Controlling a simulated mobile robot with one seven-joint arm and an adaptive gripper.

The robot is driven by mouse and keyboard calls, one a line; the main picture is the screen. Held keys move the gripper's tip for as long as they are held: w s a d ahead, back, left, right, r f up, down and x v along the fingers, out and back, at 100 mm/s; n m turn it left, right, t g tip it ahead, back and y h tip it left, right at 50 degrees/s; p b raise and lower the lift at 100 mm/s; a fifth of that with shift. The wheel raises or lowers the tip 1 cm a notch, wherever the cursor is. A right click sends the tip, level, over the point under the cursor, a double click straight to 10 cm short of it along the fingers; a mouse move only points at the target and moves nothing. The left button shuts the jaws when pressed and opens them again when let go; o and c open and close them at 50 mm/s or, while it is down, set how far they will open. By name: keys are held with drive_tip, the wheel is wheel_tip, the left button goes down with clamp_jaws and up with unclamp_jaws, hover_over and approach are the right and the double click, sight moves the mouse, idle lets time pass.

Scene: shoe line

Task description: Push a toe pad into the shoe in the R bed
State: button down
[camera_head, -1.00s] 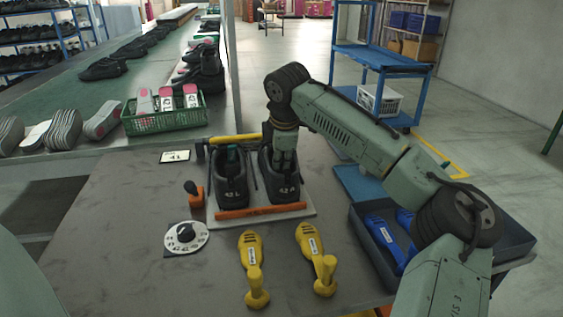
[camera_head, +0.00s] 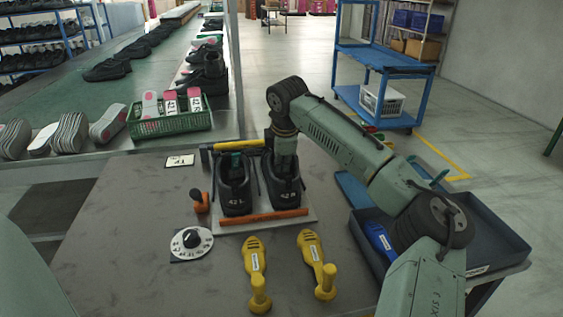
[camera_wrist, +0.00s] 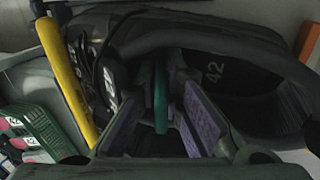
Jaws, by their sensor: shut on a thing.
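The black shoe marked 42 R (camera_head: 290,196) stands in the right-hand bed of the fixture plate. My gripper (camera_wrist: 160,98) reaches down into its opening and is shut on a thin green toe pad (camera_wrist: 160,90), which shows between the fingers in the wrist view. The pad's lower end and the shoe's toe inside are hidden. The black shoe marked 42 L (camera_head: 236,199) stands in the left bed, with a green piece (camera_head: 236,164) showing in its opening.
A yellow bar (camera_head: 226,147) lies behind the shoes and an orange bar (camera_head: 262,216) in front. Two yellow tools (camera_head: 254,262) lie nearer. A dial (camera_head: 190,243) and orange lever (camera_head: 201,204) are left. A dark tray (camera_head: 500,248) is at right under my arm.

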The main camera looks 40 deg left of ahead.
drive_tip(key=c, duration=1.6)
unclamp_jaws()
drive_tip(key=shift+c, duration=0.2)
drive_tip(key=shift+s+d, duration=0.1)
drive_tip(key=shift+s+d+r, duration=0.4)
drive_tip(key=shift+s+d, duration=0.3)
drive_tip(key=shift+r+p, duration=0.15)
drive_tip(key=shift+p, duration=0.15)
drive_tip(key=shift+r+p, duration=1.35)
drive_tip(key=shift+p, duration=0.4)
